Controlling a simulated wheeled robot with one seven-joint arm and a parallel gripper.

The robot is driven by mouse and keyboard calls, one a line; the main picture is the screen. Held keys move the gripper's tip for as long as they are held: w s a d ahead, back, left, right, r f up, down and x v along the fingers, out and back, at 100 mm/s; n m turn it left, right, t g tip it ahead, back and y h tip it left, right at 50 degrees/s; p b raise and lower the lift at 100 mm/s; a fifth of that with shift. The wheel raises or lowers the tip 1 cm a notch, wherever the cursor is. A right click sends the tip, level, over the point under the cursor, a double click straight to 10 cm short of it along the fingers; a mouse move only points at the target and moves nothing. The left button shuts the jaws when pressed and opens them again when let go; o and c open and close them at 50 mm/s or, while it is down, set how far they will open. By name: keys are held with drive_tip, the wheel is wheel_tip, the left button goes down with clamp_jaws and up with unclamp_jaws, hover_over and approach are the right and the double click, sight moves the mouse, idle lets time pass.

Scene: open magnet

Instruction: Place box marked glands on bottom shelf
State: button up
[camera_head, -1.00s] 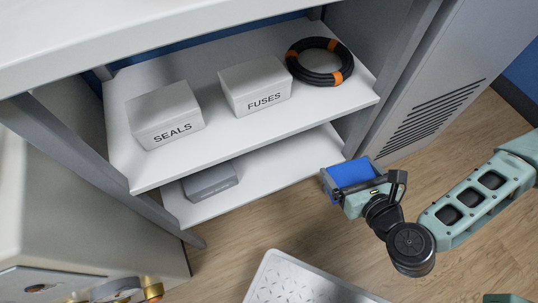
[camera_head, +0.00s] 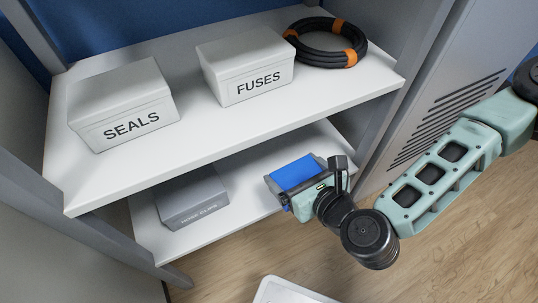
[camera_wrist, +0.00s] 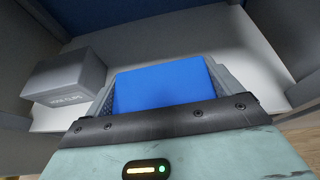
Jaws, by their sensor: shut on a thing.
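My gripper (camera_head: 308,192) is shut on a blue box (camera_head: 296,174) at the front edge of the bottom shelf (camera_head: 290,145). The blue box fills the space between my fingers in the wrist view (camera_wrist: 163,86). Its marking is not visible from these views, so I cannot read whether it says glands. In the head view the box overlaps the shelf's right half; I cannot tell whether it touches the surface. In the wrist view the bare white shelf (camera_wrist: 245,75) lies beyond and right of the box.
A grey box marked hose clips (camera_head: 192,198) stands on the bottom shelf at left; it also shows in the wrist view (camera_wrist: 65,78). The upper shelf (camera_head: 110,180) overhangs, carrying a SEALS box (camera_head: 125,105), a FUSES box (camera_head: 245,66) and a coiled black cable (camera_head: 330,45).

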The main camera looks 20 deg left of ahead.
drive_tip(key=w+a+b, duration=0.1)
drive_tip(key=w+a, duration=0.3)
drive_tip(key=a, duration=0.1)
drive_tip(key=w+a+b, duration=0.1)
drive_tip(key=w+a, duration=0.1)
drive_tip(key=shift+a+b, duration=0.25)
drive_tip(key=shift+b, duration=0.05)
wheel_tip(320, 180, down, 4)
drive_tip(key=b, duration=0.3)
drive_tip(key=shift+a+r, duration=0.15)
drive_tip(key=shift+r, duration=0.15)
drive_tip(key=o, duration=0.8)
